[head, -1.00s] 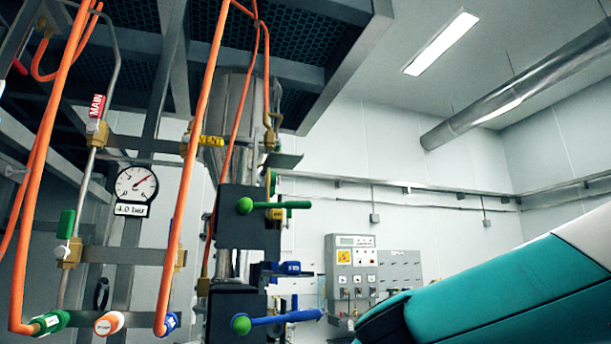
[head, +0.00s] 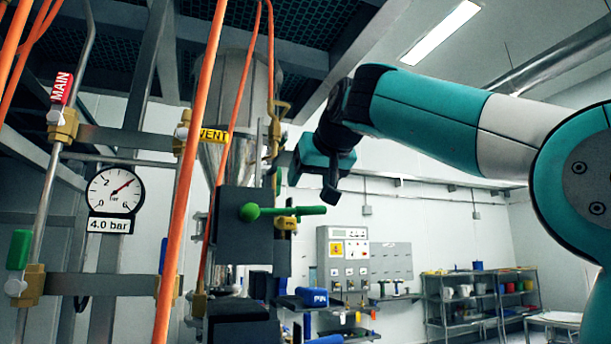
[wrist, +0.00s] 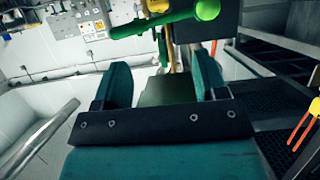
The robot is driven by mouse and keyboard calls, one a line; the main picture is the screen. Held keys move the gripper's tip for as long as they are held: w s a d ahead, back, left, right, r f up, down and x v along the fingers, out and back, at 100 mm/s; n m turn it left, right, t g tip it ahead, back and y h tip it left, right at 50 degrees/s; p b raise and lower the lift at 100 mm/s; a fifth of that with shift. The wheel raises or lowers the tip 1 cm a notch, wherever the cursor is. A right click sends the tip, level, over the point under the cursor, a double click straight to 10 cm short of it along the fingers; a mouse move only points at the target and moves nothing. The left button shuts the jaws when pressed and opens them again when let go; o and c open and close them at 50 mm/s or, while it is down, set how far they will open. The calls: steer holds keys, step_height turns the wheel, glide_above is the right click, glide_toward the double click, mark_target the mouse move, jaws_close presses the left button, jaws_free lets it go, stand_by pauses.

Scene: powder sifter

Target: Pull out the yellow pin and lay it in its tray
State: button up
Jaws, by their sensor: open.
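My gripper (head: 330,186) is open and empty, at the right of the metal hopper and just above the green handle (head: 283,211). In the wrist view my two teal fingers (wrist: 163,82) stand apart, with a dark green plate (wrist: 168,92) seen between them. The green handle crosses the top of that view (wrist: 165,20), beyond the fingertips. A small yellow part, possibly the yellow pin (head: 287,223), shows just under the green handle; its shape is too small to tell.
Orange hoses (head: 188,170) and pipes run down the left, beside a pressure gauge (head: 115,192) marked 4.0 bar. The steel hopper (head: 238,130) hangs above the dark valve block (head: 245,240). A control panel (head: 345,248) and shelves (head: 475,295) stand behind. Open space lies right of the handle.

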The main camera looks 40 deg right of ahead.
mark_target(290, 220)
steer(key=p+x, duration=0.3)
steer(key=x, duration=1.4)
steer(key=shift+s+f, duration=0.1)
steer(key=shift+c, duration=0.5)
steer(key=c, duration=1)
steer(key=shift+o, duration=0.2)
steer(key=shift+s+a, duration=0.15)
steer(key=shift+s, duration=0.4)
steer(key=shift+s+b, duration=0.3)
steer(key=shift+s+a, duration=0.15)
steer(key=shift+s, duration=0.2)
steer(key=shift+s+a+b, duration=0.1)
steer(key=shift+s+b, duration=0.15)
steer(key=shift+b, duration=0.1)
steer(key=shift+s, duration=0.2)
